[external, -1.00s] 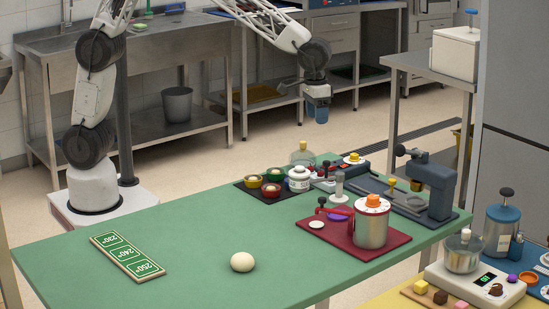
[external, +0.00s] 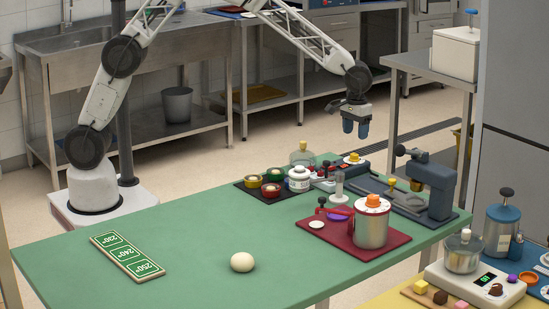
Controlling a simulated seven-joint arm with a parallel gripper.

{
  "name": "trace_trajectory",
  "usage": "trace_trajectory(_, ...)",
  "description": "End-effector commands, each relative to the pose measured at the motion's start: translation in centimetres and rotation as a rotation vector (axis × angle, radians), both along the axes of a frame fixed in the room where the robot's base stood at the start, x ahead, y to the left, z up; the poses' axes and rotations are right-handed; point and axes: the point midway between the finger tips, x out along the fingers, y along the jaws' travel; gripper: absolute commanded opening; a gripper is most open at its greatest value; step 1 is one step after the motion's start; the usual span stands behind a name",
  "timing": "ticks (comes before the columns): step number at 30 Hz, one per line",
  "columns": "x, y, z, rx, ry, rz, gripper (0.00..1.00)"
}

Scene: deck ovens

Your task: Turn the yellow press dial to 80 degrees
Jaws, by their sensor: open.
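The yellow press dial (external: 354,157) is a small yellow knob on a white round plate at the back right of the green table, by the dark blue press (external: 430,180). The dial's markings are too small to read. My gripper (external: 355,129) hangs above and slightly behind the dial in the picture, with its blue fingertips pointing down. It is open and empty, with a small gap between the two fingers, and it is apart from the dial.
An orange-topped pot (external: 371,224) stands on a red mat (external: 393,246). Small bowls (external: 271,190) and a white jar (external: 299,178) are left of the dial. A dough ball (external: 242,262) and a green temperature board (external: 127,254) lie on the table (external: 190,235). The table's left half is mostly clear.

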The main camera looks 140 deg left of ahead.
Motion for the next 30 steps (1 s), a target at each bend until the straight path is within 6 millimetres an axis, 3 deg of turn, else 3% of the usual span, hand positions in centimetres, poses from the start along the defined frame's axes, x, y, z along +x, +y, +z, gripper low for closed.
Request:
trace_trajectory(11, 0.0, 0.0, -0.7, -0.001, 0.001, -0.001, 0.61)
trace_trajectory(30, 0.0, 0.0, -7.2, 0.000, 0.000, -0.001, 0.61)
